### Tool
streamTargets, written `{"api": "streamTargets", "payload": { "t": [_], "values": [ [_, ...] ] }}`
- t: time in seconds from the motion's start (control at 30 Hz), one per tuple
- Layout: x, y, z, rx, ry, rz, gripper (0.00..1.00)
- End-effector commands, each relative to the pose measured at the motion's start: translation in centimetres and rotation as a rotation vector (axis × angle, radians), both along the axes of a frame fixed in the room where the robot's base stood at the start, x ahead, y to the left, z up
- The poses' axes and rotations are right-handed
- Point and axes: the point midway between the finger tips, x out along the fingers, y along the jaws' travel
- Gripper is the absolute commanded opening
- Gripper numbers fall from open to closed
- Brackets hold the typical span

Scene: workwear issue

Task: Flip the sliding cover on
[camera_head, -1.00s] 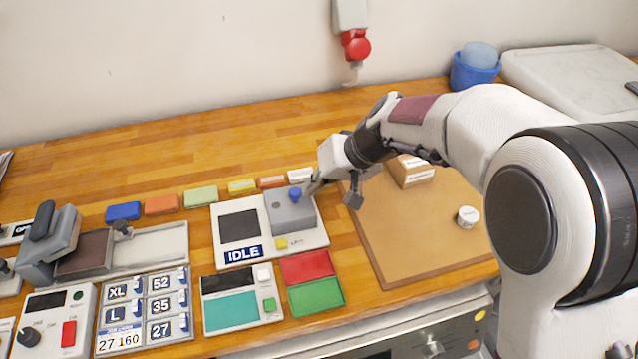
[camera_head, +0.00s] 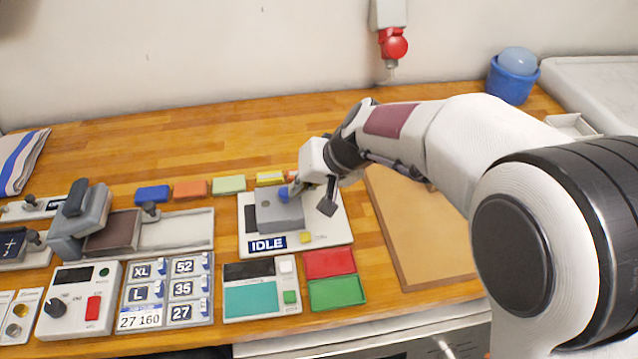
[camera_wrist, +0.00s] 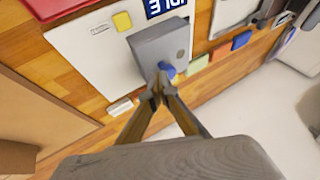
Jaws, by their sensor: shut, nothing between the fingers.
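The sliding cover (camera_head: 280,215) is a grey block with a blue knob (camera_head: 284,195) on a white panel (camera_head: 330,228) with an "IDLE" display (camera_head: 266,244). The cover hides most of a dark window (camera_head: 250,218), leaving a narrow strip at its left. My gripper (camera_head: 293,189) is shut and empty, its fingertips at the knob's right side. In the wrist view, the closed fingertips (camera_wrist: 160,84) are right by the blue knob (camera_wrist: 167,70) on the grey cover (camera_wrist: 160,46); I cannot tell whether they touch it.
A yellow button (camera_head: 306,237) is on the panel's front. Red (camera_head: 329,263) and green (camera_head: 336,292) trays lie in front. Several coloured blocks line the back. A brown board (camera_head: 420,235) lies to the right, partly behind my arm. The back of the wooden bench is clear.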

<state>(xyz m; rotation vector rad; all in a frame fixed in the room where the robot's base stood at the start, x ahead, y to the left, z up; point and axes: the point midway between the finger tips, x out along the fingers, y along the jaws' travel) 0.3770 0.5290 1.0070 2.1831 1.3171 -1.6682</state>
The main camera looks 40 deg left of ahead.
Motion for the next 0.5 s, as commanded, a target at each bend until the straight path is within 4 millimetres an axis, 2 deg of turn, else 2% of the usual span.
{"api": "streamTargets", "payload": {
  "t": [0.2, 0.5],
  "values": [
    [-2.0, 2.0, 0.0, 0.0, 0.0, 0.002, 0.0],
    [-2.4, 2.4, 0.0, 0.0, 0.0, 0.0, 0.0]
  ]
}}
